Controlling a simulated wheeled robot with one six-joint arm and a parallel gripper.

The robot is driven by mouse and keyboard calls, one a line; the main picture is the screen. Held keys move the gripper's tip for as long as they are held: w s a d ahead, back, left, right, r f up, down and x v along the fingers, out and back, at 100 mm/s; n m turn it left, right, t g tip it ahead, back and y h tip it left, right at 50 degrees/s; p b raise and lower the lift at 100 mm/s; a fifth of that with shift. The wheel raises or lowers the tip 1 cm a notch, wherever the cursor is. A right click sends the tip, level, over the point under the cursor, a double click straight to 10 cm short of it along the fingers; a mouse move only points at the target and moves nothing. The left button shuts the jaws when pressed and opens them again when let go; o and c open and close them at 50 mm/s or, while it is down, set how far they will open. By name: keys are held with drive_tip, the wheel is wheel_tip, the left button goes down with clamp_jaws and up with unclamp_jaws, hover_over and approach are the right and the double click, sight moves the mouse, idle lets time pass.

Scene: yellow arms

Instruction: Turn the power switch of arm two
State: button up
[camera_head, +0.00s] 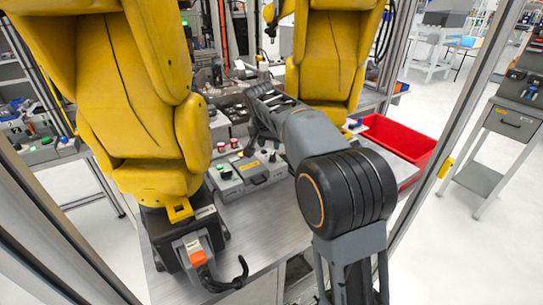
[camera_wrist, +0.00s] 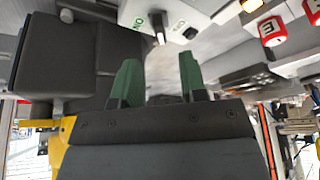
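A black switch knob (camera_wrist: 159,28) stands on a pale panel (camera_wrist: 185,14) in the wrist view, beside green lettering that looks like "ON" upside down. My gripper (camera_wrist: 158,72) is open, its two green fingers apart with nothing between them. The knob lies just beyond the fingertips, roughly in line with the gap. In the head view a grey control box (camera_head: 258,182) with knobs sits on the table between two yellow arms, the left one (camera_head: 130,100) and the right one (camera_head: 330,50). My arm reaches over the table; its fingertips cannot be made out there. I cannot tell which arm is two.
A red bin (camera_head: 398,138) is at the table's right side. A black hooked cable (camera_head: 238,276) lies by the left yellow arm's base. Open floor lies to the right beyond the frame post.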

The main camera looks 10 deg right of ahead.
sight(272, 155)
drive_tip(key=x, duration=0.6)
drive_tip(key=shift+w+d+f, duration=0.1)
drive_tip(key=shift+w+f, duration=0.05)
drive_tip(key=shift+f, duration=0.15)
drive_tip(key=shift+c, duration=0.3)
clamp_jaws()
